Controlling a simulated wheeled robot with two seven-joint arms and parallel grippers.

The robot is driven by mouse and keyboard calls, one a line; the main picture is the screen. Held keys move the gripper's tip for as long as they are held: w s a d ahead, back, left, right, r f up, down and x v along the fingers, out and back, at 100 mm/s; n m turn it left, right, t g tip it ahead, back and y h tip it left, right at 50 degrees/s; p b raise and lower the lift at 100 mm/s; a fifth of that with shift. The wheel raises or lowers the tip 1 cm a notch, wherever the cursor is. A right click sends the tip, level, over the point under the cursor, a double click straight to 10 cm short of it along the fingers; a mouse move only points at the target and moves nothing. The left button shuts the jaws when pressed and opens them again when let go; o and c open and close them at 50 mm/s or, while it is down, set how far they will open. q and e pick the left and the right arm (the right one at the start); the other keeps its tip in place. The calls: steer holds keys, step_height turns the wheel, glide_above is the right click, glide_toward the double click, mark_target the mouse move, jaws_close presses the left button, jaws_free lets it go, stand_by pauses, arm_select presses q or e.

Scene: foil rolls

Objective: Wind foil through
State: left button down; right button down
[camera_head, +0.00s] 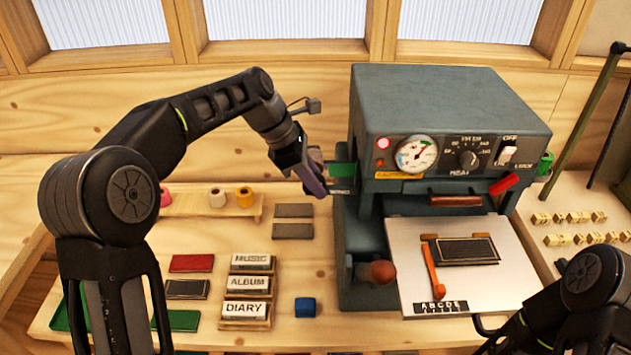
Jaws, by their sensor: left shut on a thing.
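The grey foil press (440,110) stands right of centre with a dial, a knob and a switch on its front. A green foil roll (343,175) shows at the press's left side, and green foil (545,163) also shows at its right side. My left gripper (318,178) is at the left side of the press, shut on the green foil roll; its fingers partly hide the contact. My right arm comes in at the bottom right, and its gripper is out of the picture.
Spare rolls (244,197) stand on a wooden rack (185,207) at the left. Title blocks (247,283), coloured cards and a blue block (305,307) lie on the bench. The press's pale plate (410,240) holds a dark framed panel (467,250) and an orange-handled tool (433,270).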

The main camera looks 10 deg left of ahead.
arm_select(q)
steer(key=shift+g+y, duration=0.3)
steer(key=shift+y, duration=1)
steer(key=shift+f, duration=0.1)
steer(key=c, duration=1.2)
jaws_free()
steer(key=shift+c, duration=0.2)
